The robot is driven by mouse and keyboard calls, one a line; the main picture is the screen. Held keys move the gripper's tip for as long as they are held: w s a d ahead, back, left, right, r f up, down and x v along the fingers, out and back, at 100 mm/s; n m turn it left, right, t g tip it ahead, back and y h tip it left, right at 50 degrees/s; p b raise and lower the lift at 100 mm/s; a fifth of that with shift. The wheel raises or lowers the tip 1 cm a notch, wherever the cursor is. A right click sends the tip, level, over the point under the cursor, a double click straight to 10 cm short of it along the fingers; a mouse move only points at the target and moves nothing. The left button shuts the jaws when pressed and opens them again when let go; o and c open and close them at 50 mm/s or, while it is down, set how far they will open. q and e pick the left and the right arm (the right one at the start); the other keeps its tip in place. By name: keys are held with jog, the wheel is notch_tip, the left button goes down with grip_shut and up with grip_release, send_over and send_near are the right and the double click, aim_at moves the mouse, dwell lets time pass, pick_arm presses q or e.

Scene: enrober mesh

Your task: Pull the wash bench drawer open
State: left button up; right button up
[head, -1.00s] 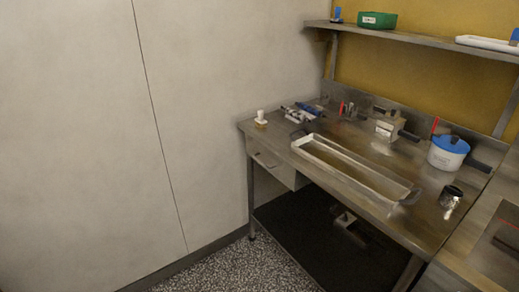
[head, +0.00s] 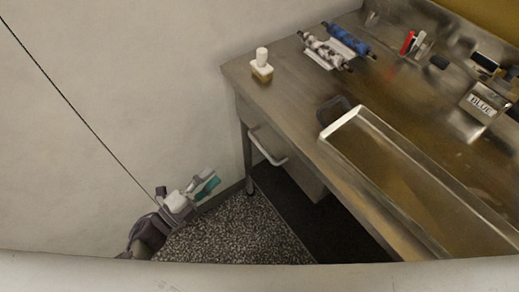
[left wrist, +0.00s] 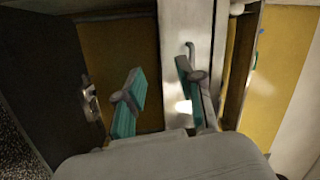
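The wash bench drawer (head: 303,178) is under the near left end of the steel bench. Its front carries a pale bar handle (head: 267,147), and the drawer looks closed. In the left wrist view, a steel panel that looks like the drawer front (left wrist: 183,22) shows ahead, with a small handle (left wrist: 190,55) on it near the right finger. My left gripper (head: 208,184) is left of and below the handle in the head view, apart from it. Its teal fingers (left wrist: 160,100) are spread with nothing between them. My right gripper is not in view.
The bench top (head: 285,95) holds a long steel tray (head: 395,185), a white-capped bottle (head: 262,70), rollers (head: 325,50) and a labelled block (head: 481,102). A bench leg (head: 247,160) stands below the corner. A pale wall (head: 110,70) bounds the left; speckled floor (head: 240,230) is clear.

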aim_at(259, 145)
pick_arm(q)
jog(key=s+d+r+m+g+h, duration=0.2)
jog(key=d+r+m+h, duration=0.1)
jog(key=r+m, duration=0.2)
jog(key=x, duration=1.3)
jog(key=shift+w+d+r+p, duration=0.2)
jog(key=shift+r+p, duration=0.1)
jog(key=shift+p, duration=0.1)
grip_shut()
